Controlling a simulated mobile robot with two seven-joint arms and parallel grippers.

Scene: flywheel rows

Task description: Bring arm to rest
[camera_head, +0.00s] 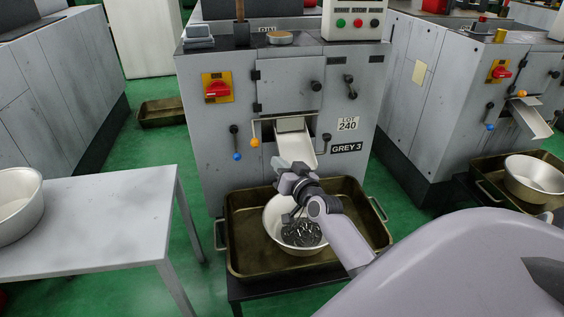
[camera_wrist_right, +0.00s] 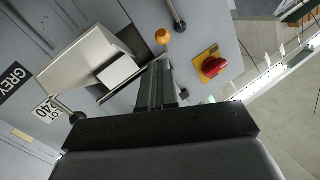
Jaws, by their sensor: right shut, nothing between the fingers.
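My right arm (camera_head: 345,238) reaches in from the lower right of the head view. Its gripper (camera_head: 284,179) is in front of the grey machine (camera_head: 222,143), just below the chute (camera_head: 301,150) and over the brown tray (camera_head: 238,258). In the right wrist view the fingers (camera_wrist_right: 155,84) are together with nothing between them, and the chute (camera_wrist_right: 75,72) shows to their left. My left gripper is not in view.
A metal bowl (camera_head: 271,211) holding dark metal parts sits in the tray below my arm, which partly hides it. A grey table (camera_head: 95,215) with a bowl (camera_head: 18,215) stands at left. The red switch (camera_head: 217,89), orange-tipped lever (camera_head: 255,142) and blue-tipped lever (camera_head: 237,156) stick out from the machine.

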